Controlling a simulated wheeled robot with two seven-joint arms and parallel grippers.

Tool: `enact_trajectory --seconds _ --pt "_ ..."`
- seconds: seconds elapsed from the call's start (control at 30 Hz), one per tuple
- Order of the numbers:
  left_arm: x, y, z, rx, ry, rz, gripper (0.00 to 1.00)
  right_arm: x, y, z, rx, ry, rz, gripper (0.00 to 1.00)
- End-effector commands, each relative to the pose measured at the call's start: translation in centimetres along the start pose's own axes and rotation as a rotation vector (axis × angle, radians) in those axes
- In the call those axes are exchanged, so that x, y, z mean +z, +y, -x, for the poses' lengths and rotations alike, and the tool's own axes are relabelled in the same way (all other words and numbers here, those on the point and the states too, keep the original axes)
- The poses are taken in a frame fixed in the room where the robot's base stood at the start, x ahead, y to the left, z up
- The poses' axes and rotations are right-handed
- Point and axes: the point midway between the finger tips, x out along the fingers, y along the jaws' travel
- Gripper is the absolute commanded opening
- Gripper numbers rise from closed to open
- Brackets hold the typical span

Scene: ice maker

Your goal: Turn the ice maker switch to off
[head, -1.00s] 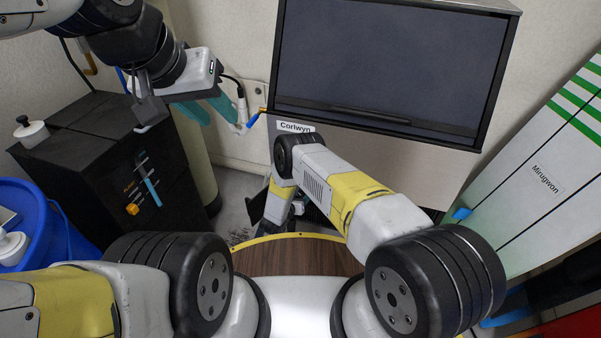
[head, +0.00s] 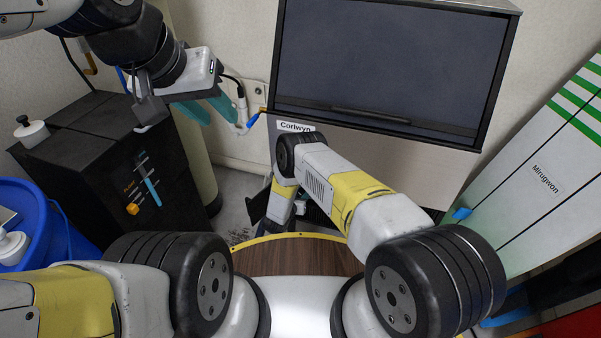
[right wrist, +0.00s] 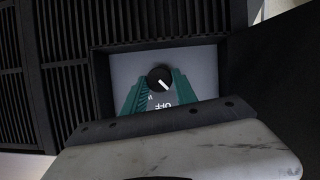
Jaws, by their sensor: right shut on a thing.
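The ice maker (head: 400,170) is the large unit with a dark front panel and a "Corlwyn" label. Its switch is a round black knob (right wrist: 160,79) with a white mark, set in a grey recessed panel (right wrist: 125,68) with upside-down "OFF" lettering. The white mark slants toward the lower right in the right wrist view. My right gripper (right wrist: 160,84) has its green fingers on either side of the knob and is shut on it. In the head view the right arm hides the switch. My left gripper (head: 220,114) is open and empty at the upper left, away from the switch.
Black vent slats (right wrist: 60,75) flank the switch recess. A blue-handled valve (head: 256,119) is close to my left gripper. A black cabinet (head: 90,140) and blue bin (head: 45,225) stand left. A white-green panel (head: 535,165) stands right.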

Motion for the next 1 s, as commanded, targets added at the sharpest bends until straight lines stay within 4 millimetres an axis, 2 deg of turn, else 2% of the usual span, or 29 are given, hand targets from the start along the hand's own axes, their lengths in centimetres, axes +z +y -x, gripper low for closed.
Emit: enact_trajectory --seconds 0.7,1.0 --pt "0.00 0.00 0.00 0.000 0.000 0.000 0.36 0.15 0.51 -0.06 -0.208 0.000 -0.504 0.00" --pt "0.00 0.00 0.00 0.000 0.000 0.000 0.36 0.19 0.53 -0.05 -0.261 0.000 -0.632 0.00"
